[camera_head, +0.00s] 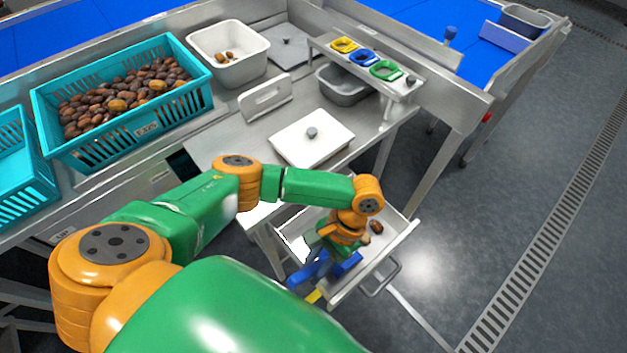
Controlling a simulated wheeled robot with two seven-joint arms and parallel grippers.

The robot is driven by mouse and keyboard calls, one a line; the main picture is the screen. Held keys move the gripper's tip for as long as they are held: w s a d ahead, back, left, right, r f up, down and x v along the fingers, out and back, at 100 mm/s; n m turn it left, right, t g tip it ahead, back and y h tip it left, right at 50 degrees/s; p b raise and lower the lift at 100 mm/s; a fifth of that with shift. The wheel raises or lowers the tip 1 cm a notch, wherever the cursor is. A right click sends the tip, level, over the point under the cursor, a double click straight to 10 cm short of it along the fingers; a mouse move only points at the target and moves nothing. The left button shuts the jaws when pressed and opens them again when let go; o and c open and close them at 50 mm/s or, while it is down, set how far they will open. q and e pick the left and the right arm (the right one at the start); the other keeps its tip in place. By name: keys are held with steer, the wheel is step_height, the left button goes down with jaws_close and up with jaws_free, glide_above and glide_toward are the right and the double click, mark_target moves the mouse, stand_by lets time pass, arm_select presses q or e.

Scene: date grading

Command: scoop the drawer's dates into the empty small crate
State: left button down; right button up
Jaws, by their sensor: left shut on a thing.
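The pulled-out drawer (402,238) is at lower centre, below the steel table. A brown date (376,227) lies in it to the right of my wrist; my arm hides much of the drawer. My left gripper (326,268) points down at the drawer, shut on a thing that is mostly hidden. Blue parts show around the fingers and a small yellow piece below them; I cannot tell which belong to the held thing. A teal crate (22,208), cut by the left edge, looks empty in its visible part. My right gripper is not in view.
A large teal crate (62,158) full of dates and a white tub (262,68) with a few dates stand on the table. A white lidded plate (290,145), an upright metal plate (266,97) and a grey tub (343,88) under a raised rack (402,88) are to the right.

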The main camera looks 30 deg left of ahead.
arm_select(q)
steer(key=shift+f+b, duration=0.55)
steer(key=shift+f, duration=0.15)
steer(key=shift+w+d+f+b, duration=0.1)
steer(key=shift+w+f+b, duration=0.05)
steer(key=shift+b, duration=0.15)
steer(key=shift+w, duration=0.15)
steer(key=shift+s+r, duration=0.2)
steer(key=shift+r, duration=0.05)
steer(key=shift+r+p, duration=0.15)
steer(key=shift+p, duration=0.65)
steer(key=shift+s+a+r+p, duration=0.15)
steer(key=shift+s+a+p, duration=0.1)
steer(key=shift+s+p, duration=0.35)
steer(key=shift+w, duration=0.1)
